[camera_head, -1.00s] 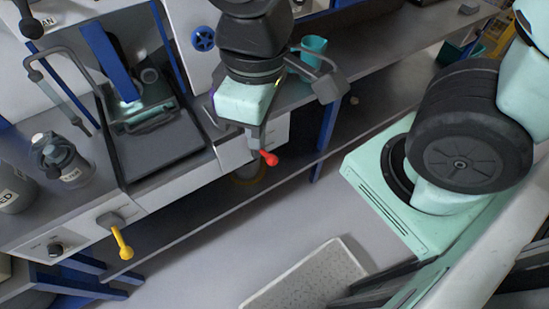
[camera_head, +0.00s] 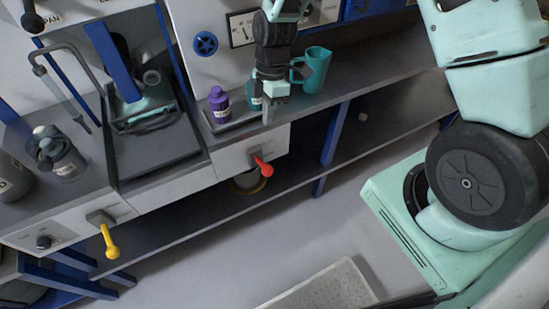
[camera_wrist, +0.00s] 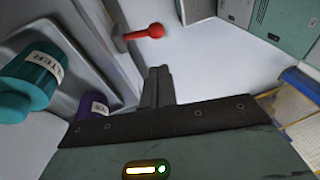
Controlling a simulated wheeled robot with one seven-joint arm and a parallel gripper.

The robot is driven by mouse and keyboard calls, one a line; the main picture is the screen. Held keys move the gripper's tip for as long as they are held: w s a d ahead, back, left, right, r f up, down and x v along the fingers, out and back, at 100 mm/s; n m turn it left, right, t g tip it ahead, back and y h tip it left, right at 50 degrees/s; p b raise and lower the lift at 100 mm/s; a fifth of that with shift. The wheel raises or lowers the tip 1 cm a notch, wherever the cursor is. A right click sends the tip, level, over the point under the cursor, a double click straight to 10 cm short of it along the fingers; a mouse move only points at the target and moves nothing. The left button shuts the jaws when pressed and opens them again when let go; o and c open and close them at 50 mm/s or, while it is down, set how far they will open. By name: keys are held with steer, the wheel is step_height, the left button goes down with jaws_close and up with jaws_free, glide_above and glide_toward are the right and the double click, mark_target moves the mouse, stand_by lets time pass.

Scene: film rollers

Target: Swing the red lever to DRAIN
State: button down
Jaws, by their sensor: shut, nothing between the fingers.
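The red lever (camera_head: 263,166) sticks out from the grey front panel below the counter edge, its knob pointing down and to the right in the head view. In the wrist view the red lever (camera_wrist: 150,32) is near the top, ahead of the fingers and apart from them. My gripper (camera_head: 268,116) is above the counter edge, up from the lever, beside the bottles. In the wrist view my gripper (camera_wrist: 158,78) has its fingers together, with nothing between them. No DRAIN marking is readable.
A purple bottle (camera_head: 219,105) and a teal bottle (camera_head: 253,96) stand in a tray (camera_head: 222,126) close to my gripper. A teal mug (camera_head: 313,70) stands to its right. A yellow lever (camera_head: 109,241) is at lower left. The floor in front is open.

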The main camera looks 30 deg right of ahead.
mark_target(268, 166)
steer(key=shift+w+d+f, duration=0.2)
steer(key=shift+d+f, duration=0.45)
steer(key=shift+f, duration=0.05)
steer(key=p+x, duration=0.4)
steer(key=x, duration=1)
steer(key=shift+s+f+b, duration=0.1)
steer(key=shift+f+b, duration=0.05)
steer(key=shift+b, duration=0.15)
